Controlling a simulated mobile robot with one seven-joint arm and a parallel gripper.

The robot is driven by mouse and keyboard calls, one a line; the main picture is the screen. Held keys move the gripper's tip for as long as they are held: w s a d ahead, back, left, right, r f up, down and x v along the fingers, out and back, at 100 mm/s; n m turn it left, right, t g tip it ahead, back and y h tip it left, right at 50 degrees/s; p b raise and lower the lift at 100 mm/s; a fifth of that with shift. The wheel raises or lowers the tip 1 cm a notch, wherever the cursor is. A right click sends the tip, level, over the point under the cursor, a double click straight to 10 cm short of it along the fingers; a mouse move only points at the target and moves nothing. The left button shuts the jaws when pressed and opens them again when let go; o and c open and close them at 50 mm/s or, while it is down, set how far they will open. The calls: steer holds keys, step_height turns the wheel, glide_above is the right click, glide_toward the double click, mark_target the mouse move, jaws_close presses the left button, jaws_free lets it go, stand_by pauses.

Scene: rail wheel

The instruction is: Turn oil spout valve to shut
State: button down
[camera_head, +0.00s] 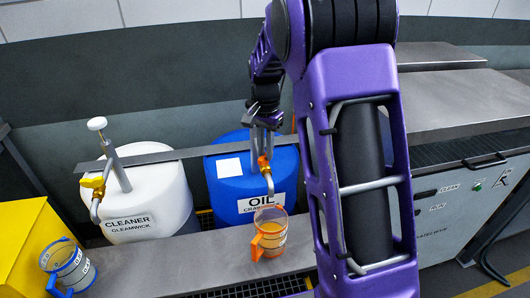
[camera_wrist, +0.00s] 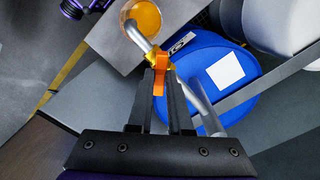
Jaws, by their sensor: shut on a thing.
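The oil drum (camera_head: 246,186) is blue with an "OIL" label and stands at the centre in the head view; its blue body also shows in the wrist view (camera_wrist: 212,68). A metal spout (camera_head: 268,182) comes from it, with a small orange valve handle (camera_wrist: 159,78). My gripper (camera_wrist: 161,72) is shut on the orange valve handle. In the head view my gripper (camera_head: 263,128) is small and partly hidden by the spout and arm. An orange jug (camera_head: 268,241) with orange liquid stands below the spout's mouth, and shows at the top of the wrist view (camera_wrist: 142,14).
A white cleaner drum (camera_head: 148,192) with its own yellow-valved spout stands left of the oil drum. A grey-blue jug (camera_head: 70,267) is beside a yellow box (camera_head: 28,240). A grey ledge (camera_head: 170,268) runs in front. A metal bar crosses both drums.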

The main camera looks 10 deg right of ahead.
steer(key=m+p, duration=0.1)
steer(key=m, duration=0.2)
steer(key=shift+r, duration=0.15)
steer(key=shift+m, duration=0.8)
steer(key=m, duration=0.4)
steer(key=c, duration=0.7)
jaws_free()
steer(key=shift+r, duration=3.35)
